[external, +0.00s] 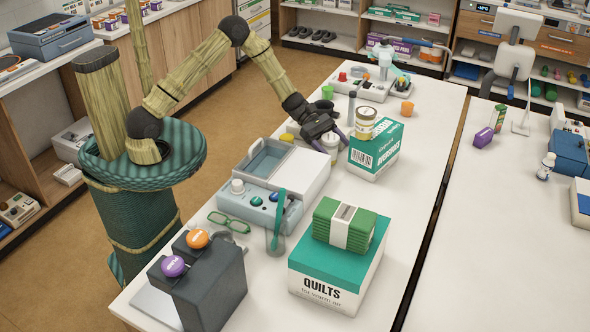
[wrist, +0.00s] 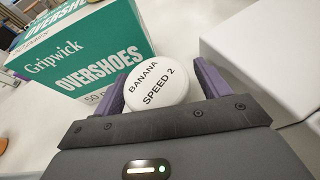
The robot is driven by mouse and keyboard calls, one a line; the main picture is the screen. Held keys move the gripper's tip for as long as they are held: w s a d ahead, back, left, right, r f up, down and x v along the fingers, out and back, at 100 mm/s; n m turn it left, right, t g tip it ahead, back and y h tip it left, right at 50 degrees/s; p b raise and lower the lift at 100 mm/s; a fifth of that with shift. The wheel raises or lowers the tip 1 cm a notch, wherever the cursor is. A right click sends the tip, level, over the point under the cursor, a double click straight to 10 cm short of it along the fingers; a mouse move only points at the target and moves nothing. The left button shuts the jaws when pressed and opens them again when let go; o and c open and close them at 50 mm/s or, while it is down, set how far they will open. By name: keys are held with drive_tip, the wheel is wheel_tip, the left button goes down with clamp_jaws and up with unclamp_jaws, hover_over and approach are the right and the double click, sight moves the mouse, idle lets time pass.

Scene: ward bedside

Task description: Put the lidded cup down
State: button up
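The lidded cup shows in the wrist view as a round white lid (wrist: 157,84) marked "BANANA SPEED 2". The purple fingers of my gripper (wrist: 160,92) are on both sides of it, close against it. In the external view my gripper (external: 337,137) points down beside the overshoes box, with the white cup (external: 329,141) partly hidden between its fingers. The cup looks upright and low over the white table (external: 415,150). I cannot tell whether its base touches the table.
The green and white overshoes box (external: 374,155) stands close right of my gripper, with a jar (external: 366,118) on top. A grey and white device (external: 275,178) stands to the left. A quilts box (external: 335,268) is nearer the front.

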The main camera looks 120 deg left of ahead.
drive_tip(key=shift+r, duration=0.15)
drive_tip(key=v, duration=1.2)
drive_tip(key=shift+b, duration=0.35)
drive_tip(key=shift+o, duration=0.5)
wheel_tip(320, 180, up, 7)
drive_tip(key=s+a+g+y+p, duration=0.1)
drive_tip(key=g+p, duration=0.3)
drive_tip(key=p, duration=0.5)
drive_tip(key=shift+s+n, duration=0.4)
drive_tip(key=shift+s, duration=0.2)
